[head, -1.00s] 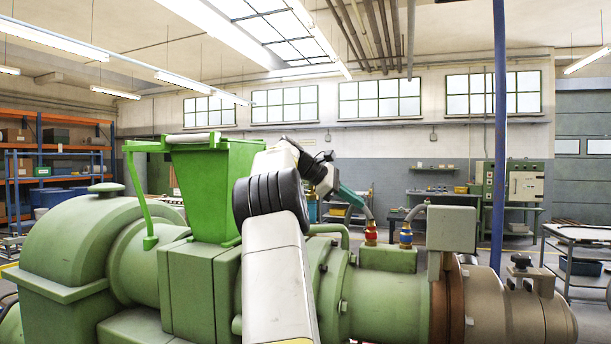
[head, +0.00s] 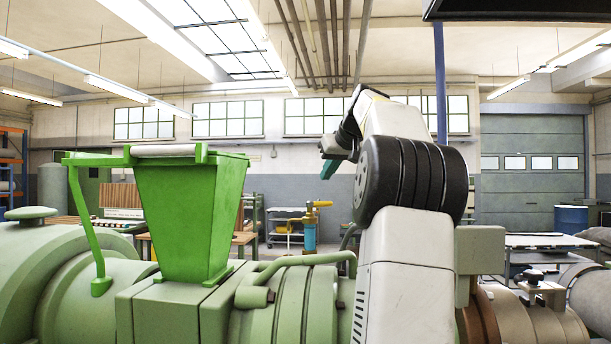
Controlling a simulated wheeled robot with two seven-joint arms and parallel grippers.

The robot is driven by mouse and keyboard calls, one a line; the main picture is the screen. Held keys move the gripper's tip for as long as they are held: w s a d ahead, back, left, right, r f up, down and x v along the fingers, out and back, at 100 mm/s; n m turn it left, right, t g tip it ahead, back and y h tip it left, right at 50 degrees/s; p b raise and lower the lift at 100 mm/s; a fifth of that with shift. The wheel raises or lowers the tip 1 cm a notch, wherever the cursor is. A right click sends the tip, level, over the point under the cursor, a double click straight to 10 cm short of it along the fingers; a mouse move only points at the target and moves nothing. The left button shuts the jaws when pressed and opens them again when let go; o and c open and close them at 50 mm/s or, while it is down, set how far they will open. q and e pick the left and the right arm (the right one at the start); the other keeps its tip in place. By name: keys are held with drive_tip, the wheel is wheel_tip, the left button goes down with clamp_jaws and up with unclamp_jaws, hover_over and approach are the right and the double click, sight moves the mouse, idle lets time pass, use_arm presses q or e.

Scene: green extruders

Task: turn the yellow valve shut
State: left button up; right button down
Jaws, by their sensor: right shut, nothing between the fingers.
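The yellow valve (head: 317,208) sits on top of an upright blue cylinder (head: 309,238), beyond the green extruder, near the middle of the head view. My right arm rises in front of the extruder and bends over to the left at its top. My right gripper (head: 329,169), with teal fingers, is shut and empty. It shows above the valve in the picture, apart from it. The distance in depth between them is hard to tell. My left gripper is not in view.
The green extruder (head: 290,300) fills the foreground, with its tall green hopper (head: 188,215) at left. A grey box (head: 480,250) stands on it at right. A blue post (head: 440,85) rises behind my arm. Tables (head: 540,241) and a blue barrel (head: 571,219) stand back right.

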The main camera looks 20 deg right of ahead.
sight(324, 202)
drive_tip(key=shift+w+f, duration=0.35)
drive_tip(key=shift+f, duration=0.75)
drive_tip(key=shift+w+f, duration=0.4)
drive_tip(key=shift+f, duration=0.65)
drive_tip(key=shift+w+f, duration=0.35)
drive_tip(key=shift+f, duration=0.75)
drive_tip(key=shift+s+a+m+h, duration=0.1)
drive_tip(key=shift+s+m+h, duration=0.2)
drive_tip(key=shift+m+h, duration=0.45)
drive_tip(key=shift+s+a+m+h, duration=0.15)
drive_tip(key=shift+s+m+h, duration=0.5)
drive_tip(key=shift+m, duration=0.2)
drive_tip(key=shift+s+a, duration=0.1)
drive_tip(key=shift+s, duration=0.1)
drive_tip(key=shift+w, duration=0.1)
